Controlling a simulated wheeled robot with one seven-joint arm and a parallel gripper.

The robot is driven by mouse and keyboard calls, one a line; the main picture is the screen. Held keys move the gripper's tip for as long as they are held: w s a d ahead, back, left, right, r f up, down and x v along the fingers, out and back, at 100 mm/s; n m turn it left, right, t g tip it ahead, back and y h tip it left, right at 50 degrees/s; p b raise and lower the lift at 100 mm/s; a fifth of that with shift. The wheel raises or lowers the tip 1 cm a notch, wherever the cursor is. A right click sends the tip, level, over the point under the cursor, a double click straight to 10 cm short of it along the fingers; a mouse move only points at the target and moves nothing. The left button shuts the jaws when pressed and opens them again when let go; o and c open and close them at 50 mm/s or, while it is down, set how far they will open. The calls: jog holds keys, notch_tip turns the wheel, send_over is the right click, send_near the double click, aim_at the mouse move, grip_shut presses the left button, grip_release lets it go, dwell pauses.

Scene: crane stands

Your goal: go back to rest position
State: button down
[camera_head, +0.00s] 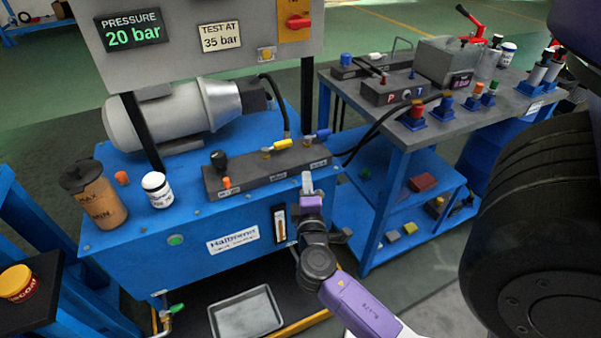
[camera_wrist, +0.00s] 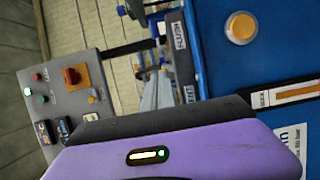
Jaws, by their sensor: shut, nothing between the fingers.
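My gripper (camera_head: 307,183) is purple and grey, with its fingers shut and empty. In the head view it points up in front of the blue power unit (camera_head: 120,248), by the right end of the dark valve block (camera_head: 265,170). I cannot tell whether it touches the block. In the wrist view the purple gripper body fills the lower part and the grey fingers (camera_wrist: 154,97) show past it. My arm reaches up from the bottom of the head view.
A measuring jug (camera_head: 93,195) and white jar (camera_head: 157,190) stand on the unit's top. A grey tray (camera_head: 245,313) lies below. To the right is a blue bench (camera_head: 400,150) with fittings and bottles. A black tyre (camera_head: 535,220) is at the far right.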

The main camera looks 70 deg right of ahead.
jog(key=shift+s+a, duration=0.4)
